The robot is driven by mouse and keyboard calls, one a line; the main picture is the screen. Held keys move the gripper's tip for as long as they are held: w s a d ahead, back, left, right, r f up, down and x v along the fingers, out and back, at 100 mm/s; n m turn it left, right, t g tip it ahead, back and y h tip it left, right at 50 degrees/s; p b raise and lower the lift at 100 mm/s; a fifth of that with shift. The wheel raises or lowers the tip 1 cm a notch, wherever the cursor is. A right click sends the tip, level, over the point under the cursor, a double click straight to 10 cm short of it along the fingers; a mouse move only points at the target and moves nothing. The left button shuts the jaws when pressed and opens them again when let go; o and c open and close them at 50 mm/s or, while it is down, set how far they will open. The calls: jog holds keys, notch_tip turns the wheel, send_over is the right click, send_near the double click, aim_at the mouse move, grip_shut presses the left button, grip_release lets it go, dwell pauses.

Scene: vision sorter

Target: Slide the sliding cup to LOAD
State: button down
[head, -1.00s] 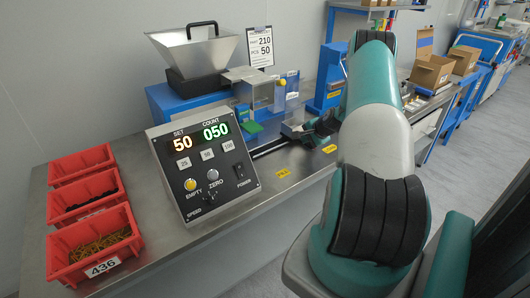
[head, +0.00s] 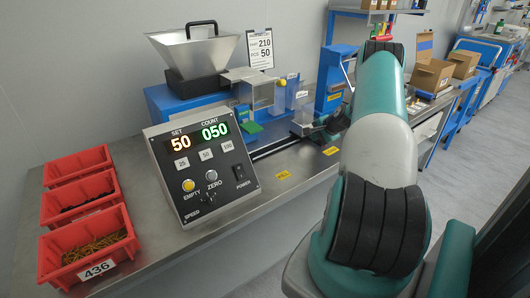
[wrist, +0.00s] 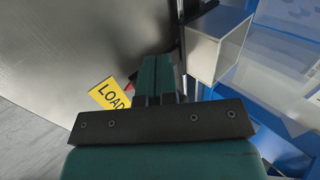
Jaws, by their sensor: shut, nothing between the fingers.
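The sliding cup, an open square metal box, shows in the wrist view (wrist: 218,45) just right of my fingers and in the head view (head: 302,122) at the far right stretch of the dark rail (head: 272,147). My gripper (wrist: 158,72) is shut and empty, beside the cup; I cannot tell whether they touch. In the head view my gripper is small and partly hidden by my arm. The yellow LOAD label (wrist: 110,94) lies on the bench by my fingers; it also shows in the head view (head: 331,151). A second yellow label (head: 283,175) is further left.
The control box (head: 203,165) reads SET 50 and COUNT 050. Behind it stands the blue machine with a metal hopper (head: 195,48). Red bins (head: 88,245) stand at the left. A blue stand (head: 333,80) rises behind the rail end. The bench front is clear.

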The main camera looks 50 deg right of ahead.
jog(key=shift+s+d+b, duration=0.2)
jog(key=shift+d+b, duration=0.2)
jog(key=shift+d, duration=0.25)
jog(key=shift+a, duration=0.1)
jog(key=shift+w+a+p, duration=0.25)
jog(key=shift+a+p, duration=0.3)
jog(key=shift+a, duration=0.4)
jog(key=p+v, duration=0.5)
jog(key=v, duration=0.3)
